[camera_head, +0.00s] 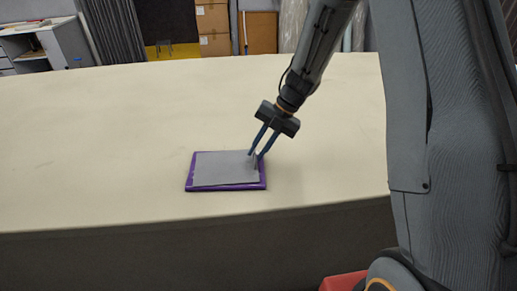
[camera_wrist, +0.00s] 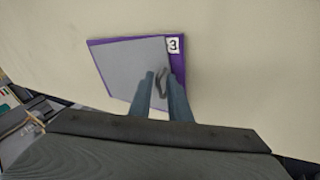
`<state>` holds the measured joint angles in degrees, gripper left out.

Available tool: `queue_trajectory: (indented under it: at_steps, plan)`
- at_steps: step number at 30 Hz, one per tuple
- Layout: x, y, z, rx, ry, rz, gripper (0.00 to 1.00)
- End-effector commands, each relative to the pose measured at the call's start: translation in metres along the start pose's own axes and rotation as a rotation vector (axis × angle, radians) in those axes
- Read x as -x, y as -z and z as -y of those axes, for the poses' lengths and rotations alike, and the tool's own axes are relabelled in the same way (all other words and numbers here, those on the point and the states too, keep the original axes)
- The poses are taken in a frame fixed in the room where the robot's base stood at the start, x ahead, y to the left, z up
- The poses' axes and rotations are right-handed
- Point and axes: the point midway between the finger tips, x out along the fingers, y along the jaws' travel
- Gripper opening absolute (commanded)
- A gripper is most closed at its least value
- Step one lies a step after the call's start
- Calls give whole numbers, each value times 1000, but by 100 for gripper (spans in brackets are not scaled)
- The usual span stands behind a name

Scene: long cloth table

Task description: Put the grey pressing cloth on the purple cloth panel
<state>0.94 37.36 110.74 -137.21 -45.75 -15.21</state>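The grey pressing cloth (camera_head: 220,168) lies on the purple cloth panel (camera_head: 189,181), covering most of it. A purple border shows around it, and the cloth sits slightly askew. In the wrist view the grey cloth (camera_wrist: 125,68) leaves a purple strip (camera_wrist: 180,66) bare on the right, with a white "3" label. A small dark loop handle (camera_wrist: 162,82) stands on the cloth near its right edge. My gripper (camera_head: 255,156) is low over the cloth's right side. Its two blue fingers are apart, on either side of the handle, with a gap visible at the left finger.
The long cream table (camera_head: 110,130) is clear around the panel. Its front edge runs a short way below the panel. Cardboard boxes (camera_head: 213,28) and a grey cabinet (camera_head: 45,45) stand beyond the far edge.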

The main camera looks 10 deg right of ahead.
Motion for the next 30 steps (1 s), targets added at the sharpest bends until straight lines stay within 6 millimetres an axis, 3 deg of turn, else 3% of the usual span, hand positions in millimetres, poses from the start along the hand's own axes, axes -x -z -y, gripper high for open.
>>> queue_trajectory:
  at_steps: [14, 30]
  plan:
    - [8, 0, -2, 0, -2, 3, 28]
    - [105, -1, -1, 1, -1, 3, 28]
